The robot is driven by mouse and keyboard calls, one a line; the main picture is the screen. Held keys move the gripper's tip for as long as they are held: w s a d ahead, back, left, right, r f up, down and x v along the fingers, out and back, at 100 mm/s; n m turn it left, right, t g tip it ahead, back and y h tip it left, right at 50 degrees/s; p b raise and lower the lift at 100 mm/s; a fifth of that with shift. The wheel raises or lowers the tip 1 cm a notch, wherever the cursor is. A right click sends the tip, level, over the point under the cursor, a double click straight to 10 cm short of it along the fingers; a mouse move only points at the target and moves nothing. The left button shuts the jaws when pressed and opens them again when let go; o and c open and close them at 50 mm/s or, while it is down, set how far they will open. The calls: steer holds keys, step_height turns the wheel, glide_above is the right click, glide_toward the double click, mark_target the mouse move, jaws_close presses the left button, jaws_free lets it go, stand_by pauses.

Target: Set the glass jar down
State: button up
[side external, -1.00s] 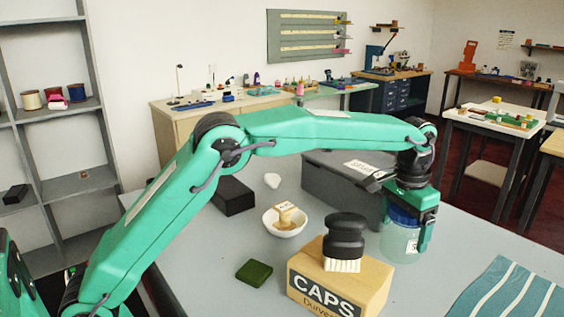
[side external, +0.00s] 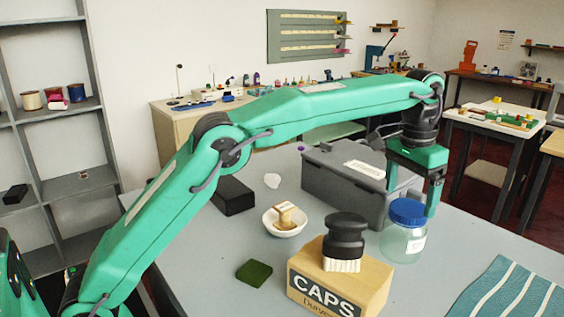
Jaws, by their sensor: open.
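The glass jar (side external: 402,243) is clear with a blue lid (side external: 408,212) and a small white label. It stands upright on the grey counter, right of the cardboard box and in front of the grey case. My gripper (side external: 411,207) is open above the jar, its fingers pointing down on either side of the lid. The jar's body is below the fingers. The jar's lower left is close behind the box and brush.
The CAPS box (side external: 375,285) bears a black brush (side external: 344,238). A grey case (side external: 335,190) stands behind the jar. A white bowl (side external: 285,229), green block (side external: 254,272) and black box (side external: 233,196) lie left. A striped cloth (side external: 510,292) lies right. Bare counter separates jar and cloth.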

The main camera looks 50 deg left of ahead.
steer(key=shift+s+r, duration=0.15)
steer(key=shift+r, duration=1.7)
steer(key=shift+a+r, duration=0.1)
steer(key=shift+s+a+r, duration=0.25)
steer(key=shift+a+r, duration=0.15)
steer(key=s+a+r+n+t, duration=0.2)
steer(key=s+a+r+t, duration=0.1)
steer(key=s+a, duration=1.05)
steer(key=s+a+f+t, duration=0.1)
steer(key=s+a+f, duration=0.2)
steer(key=s+f, duration=0.3)
steer(key=s+a+f+n, duration=0.1)
steer(key=s+a+f, duration=0.2)
steer(key=s, duration=0.9)
step_height(320, 180, down, 3)
steer(key=shift+f+t, duration=0.2)
steer(key=shift+t, duration=0.2)
steer(key=shift+s, duration=0.1)
